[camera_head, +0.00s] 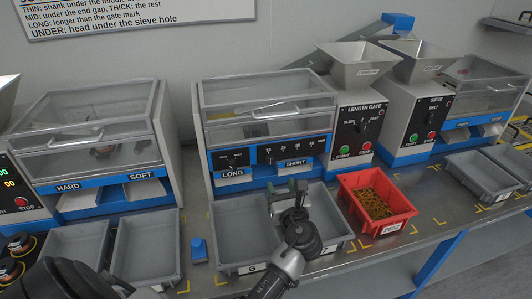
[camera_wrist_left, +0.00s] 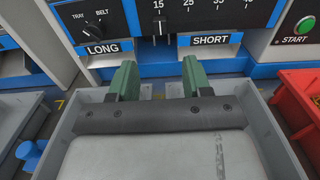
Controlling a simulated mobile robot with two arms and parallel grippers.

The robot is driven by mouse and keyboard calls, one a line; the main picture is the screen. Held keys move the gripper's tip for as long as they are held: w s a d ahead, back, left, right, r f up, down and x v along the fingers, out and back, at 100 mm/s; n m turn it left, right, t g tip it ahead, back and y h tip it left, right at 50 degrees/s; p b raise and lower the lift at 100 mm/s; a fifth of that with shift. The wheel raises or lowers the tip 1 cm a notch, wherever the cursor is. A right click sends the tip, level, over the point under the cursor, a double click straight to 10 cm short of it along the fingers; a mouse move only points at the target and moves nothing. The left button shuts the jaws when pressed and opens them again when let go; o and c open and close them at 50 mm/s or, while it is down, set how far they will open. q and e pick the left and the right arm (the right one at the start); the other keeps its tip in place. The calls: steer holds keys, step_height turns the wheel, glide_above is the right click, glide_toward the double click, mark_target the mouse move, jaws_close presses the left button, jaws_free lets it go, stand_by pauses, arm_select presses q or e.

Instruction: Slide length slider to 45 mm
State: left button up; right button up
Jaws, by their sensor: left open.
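My left gripper (camera_head: 290,190) is open and empty, over the grey trays below the panel. In the left wrist view its green fingers (camera_wrist_left: 160,80) are apart, below the slider and not touching it. My right gripper is not in view.
A red bin (camera_head: 348,197) of brass-coloured parts stands right of the gripper. Grey trays (camera_head: 242,266) lie below the LONG and SHORT chutes. A tray/belt knob (camera_wrist_left: 92,30) is left of the slider; the start button (camera_wrist_left: 298,28) is at right.

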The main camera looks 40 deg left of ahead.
mark_target(270, 161)
arm_select(q)
steer(key=x, duration=0.5)
steer(key=shift+w+a+r, duration=0.15)
steer(key=shift+w+r, duration=0.05)
steer(key=shift+r, duration=0.05)
steer(key=x, duration=0.4)
steer(key=shift+f, duration=0.1)
steer(key=shift+w+a, duration=0.15)
steer(key=shift+w, duration=0.05)
steer(key=shift+w+a, duration=0.15)
steer(key=shift+a, duration=0.05)
jaws_close()
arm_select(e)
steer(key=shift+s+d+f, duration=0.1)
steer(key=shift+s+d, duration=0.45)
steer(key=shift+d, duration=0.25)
